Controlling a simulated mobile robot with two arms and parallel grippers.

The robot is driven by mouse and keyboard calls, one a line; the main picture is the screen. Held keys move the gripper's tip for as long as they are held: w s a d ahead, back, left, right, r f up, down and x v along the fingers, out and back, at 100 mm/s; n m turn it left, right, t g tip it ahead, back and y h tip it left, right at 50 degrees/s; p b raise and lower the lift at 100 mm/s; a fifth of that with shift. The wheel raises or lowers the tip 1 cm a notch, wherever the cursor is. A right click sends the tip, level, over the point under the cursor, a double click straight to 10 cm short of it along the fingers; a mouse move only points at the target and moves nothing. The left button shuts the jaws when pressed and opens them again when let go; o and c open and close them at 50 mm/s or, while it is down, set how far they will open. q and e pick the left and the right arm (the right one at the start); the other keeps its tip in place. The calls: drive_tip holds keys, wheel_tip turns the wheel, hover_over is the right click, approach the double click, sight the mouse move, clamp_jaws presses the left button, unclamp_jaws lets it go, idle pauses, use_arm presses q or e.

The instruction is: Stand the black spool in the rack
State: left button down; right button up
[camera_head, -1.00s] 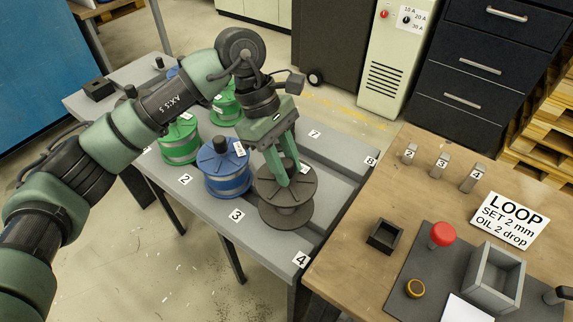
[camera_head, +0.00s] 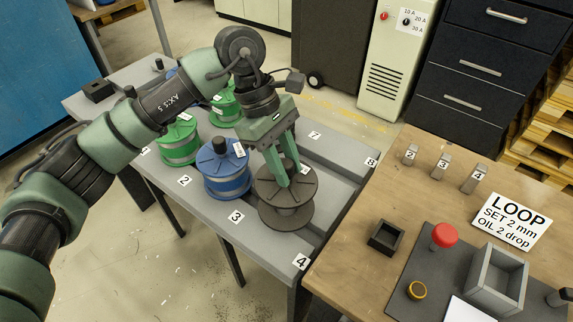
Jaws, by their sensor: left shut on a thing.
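The black spool (camera_head: 287,213) is a dark, bare reel with two wide flanges, upright at the front right of the grey rack (camera_head: 265,242), between labels 3 and 4. My left gripper (camera_head: 294,182) comes down from above and is shut on the spool near its top. The gripper's fingers hide part of the upper flange. I cannot tell whether the lower flange touches the rack. My right gripper does not show.
A blue spool (camera_head: 225,172) stands close to the left of the black one, with green spools (camera_head: 180,143) beyond it. A wooden bench (camera_head: 345,262) at the right holds a red button (camera_head: 444,235), a grey box (camera_head: 497,280) and a sign (camera_head: 510,221).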

use_arm(q)
drive_tip(key=shift+f+b, duration=2.25)
drive_tip(key=c, duration=1)
unclamp_jaws()
drive_tip(key=shift+c, duration=0.2)
drive_tip(key=p+v, duration=0.3)
drive_tip(key=v, duration=0.5)
drive_tip(key=shift+s, duration=0.1)
drive_tip(key=shift+s+f, duration=0.1)
